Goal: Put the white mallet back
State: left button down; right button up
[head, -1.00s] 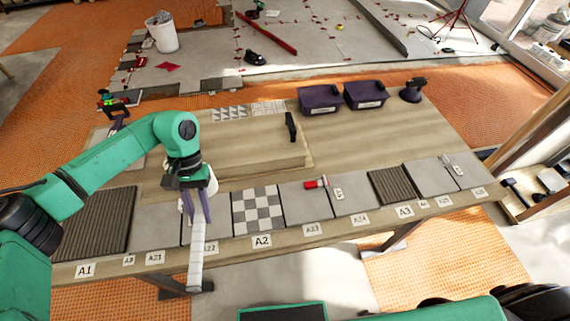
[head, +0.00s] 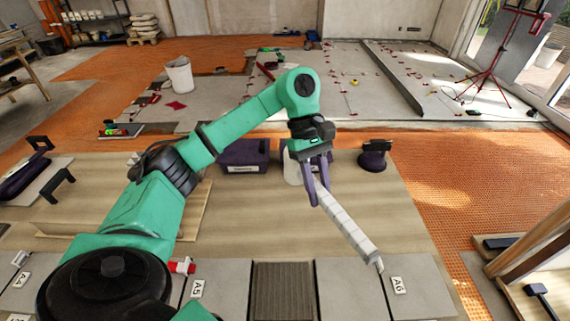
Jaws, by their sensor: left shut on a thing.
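My left gripper (head: 318,190) is shut on a long pale thing with cross bands, which I take to be the white mallet (head: 345,223). It slants down to the right from the fingers, its lower end above the grey tiles at the table's front. A white rounded part (head: 292,169) shows behind the gripper and seems to belong to it. The gripper is above the right half of the wooden table (head: 400,205). My right gripper is not in view.
A purple bin (head: 243,156) stands at the table's back; another is mostly hidden behind my gripper. A dark purple holder (head: 375,155) stands to their right. A red-and-white tool (head: 182,266) lies at the front. A shelf with a black mallet (head: 538,290) is at lower right.

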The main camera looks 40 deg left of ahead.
pick_arm(q)
jog(key=n+t+b, duration=0.1)
jog(key=n, duration=0.1)
jog(key=a+n+b, duration=0.1)
jog(key=b, duration=0.1)
jog(key=a+r+n+t+b, duration=0.1)
jog(key=n, duration=0.1)
jog(key=shift+w+n+t+h, duration=0.25)
jog(key=shift+n+t+h, duration=0.05)
jog(key=f+b, duration=0.1)
jog(key=f, duration=0.5)
jog(key=a+f+n+b, duration=0.1)
jog(key=f+b, duration=0.1)
jog(key=f, duration=0.3)
jog(key=s+f+n+t+b, duration=0.1)
jog(key=f, duration=0.5)
jog(key=shift+a+f+b, duration=0.15)
jog(key=shift+f+b, duration=0.15)
jog(key=shift+b, duration=0.1)
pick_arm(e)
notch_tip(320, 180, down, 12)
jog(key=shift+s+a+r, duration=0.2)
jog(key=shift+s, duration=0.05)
pick_arm(q)
jog(key=shift+f, duration=0.1)
